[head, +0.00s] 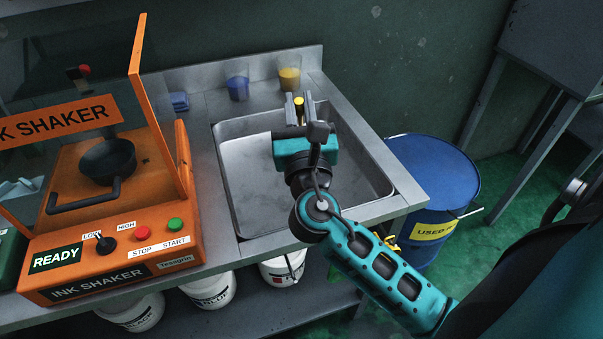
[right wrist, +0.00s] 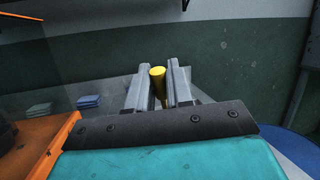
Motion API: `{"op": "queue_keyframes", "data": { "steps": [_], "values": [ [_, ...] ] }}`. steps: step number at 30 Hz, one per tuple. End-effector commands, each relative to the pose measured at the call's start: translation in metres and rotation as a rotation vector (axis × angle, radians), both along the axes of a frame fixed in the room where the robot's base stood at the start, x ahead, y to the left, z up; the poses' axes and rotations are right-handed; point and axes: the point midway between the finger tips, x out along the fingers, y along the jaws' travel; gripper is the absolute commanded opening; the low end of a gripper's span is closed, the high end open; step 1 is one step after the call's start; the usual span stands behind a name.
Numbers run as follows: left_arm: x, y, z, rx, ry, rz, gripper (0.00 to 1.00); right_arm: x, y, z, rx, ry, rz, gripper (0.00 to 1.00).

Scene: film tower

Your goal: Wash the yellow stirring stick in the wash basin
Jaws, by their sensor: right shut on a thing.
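The wash basin (head: 245,180) is a grey metal sink set into the bench in the head view. My right gripper (head: 299,108) is over the back part of the basin, shut on the yellow stirring stick (head: 299,101). In the right wrist view the stick (right wrist: 157,76) stands between the two grey fingers, with its rounded yellow top showing. Its lower part is hidden by the gripper, so I cannot tell how far down it reaches. My left gripper is not in view.
An orange ink shaker (head: 110,265) stands left of the basin. A blue drum (head: 440,180) stands to the right. White buckets (head: 211,290) are below the bench.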

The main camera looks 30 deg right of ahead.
Motion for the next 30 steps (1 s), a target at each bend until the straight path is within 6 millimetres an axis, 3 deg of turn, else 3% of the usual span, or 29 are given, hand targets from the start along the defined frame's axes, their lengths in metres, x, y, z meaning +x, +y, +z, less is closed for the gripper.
{"op": "queue_keyframes", "data": {
  "steps": [10,16,30],
  "values": [
    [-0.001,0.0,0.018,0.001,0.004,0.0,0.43,0.0,0.0,0.025,0.0,-0.001,-0.001,0.0],
    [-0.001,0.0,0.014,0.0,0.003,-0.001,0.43,0.0,0.0,0.038,0.002,-0.002,0.0,0.0],
    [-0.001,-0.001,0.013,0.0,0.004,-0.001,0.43,0.0,0.0,0.04,0.0,0.0,0.0,0.0]
  ]
}}
